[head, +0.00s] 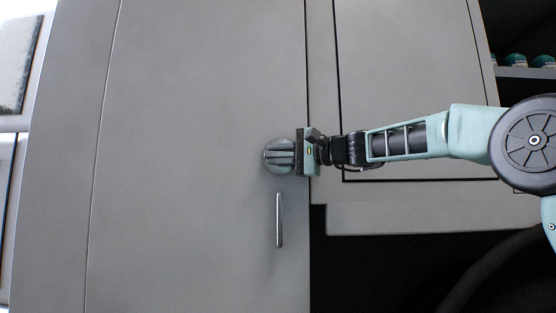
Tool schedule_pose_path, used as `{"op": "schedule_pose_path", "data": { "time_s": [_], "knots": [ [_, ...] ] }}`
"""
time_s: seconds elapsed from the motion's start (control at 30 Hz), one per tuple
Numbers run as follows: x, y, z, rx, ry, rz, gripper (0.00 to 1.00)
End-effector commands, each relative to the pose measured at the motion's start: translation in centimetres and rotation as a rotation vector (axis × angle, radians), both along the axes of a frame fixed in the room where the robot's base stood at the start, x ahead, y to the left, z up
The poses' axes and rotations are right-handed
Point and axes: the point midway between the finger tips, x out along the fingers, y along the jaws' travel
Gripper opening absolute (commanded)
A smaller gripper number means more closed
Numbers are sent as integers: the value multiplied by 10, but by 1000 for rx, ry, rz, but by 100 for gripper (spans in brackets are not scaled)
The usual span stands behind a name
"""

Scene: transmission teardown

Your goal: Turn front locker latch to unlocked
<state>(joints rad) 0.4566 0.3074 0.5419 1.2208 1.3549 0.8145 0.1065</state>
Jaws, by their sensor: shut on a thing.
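The front locker's latch (270,155) is a round grey knob near the right edge of the grey locker door (200,110). My gripper (283,155) reaches in from the right and is shut on the latch. The fingers cover much of the knob, so its turn angle cannot be told. A vertical metal handle (279,220) is on the door just below the latch. The door looks shut.
Grey panels (405,60) with dark seams lie behind my arm on the right. A dark open space (370,270) is below them. A shelf (525,72) with several teal-topped items is at the upper right. The door's face left of the latch is clear.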

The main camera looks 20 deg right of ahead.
Motion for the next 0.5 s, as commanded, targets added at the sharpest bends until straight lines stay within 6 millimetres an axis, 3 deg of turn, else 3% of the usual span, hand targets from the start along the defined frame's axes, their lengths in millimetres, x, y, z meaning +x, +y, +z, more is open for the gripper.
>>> {"op": "schedule_pose_path", "data": {
  "time_s": [0.23,0.27,0.3,0.33,0.5],
  "knots": [
    [1,-1,-1,0,1,-1,0],
    [1,-1,-1,0,1,-1,25],
    [1,-1,-1,0,1,-1,36],
    [1,-1,-1,0,1,-1,40],
    [0,0,-1,0,1,-1,40]
  ]
}}
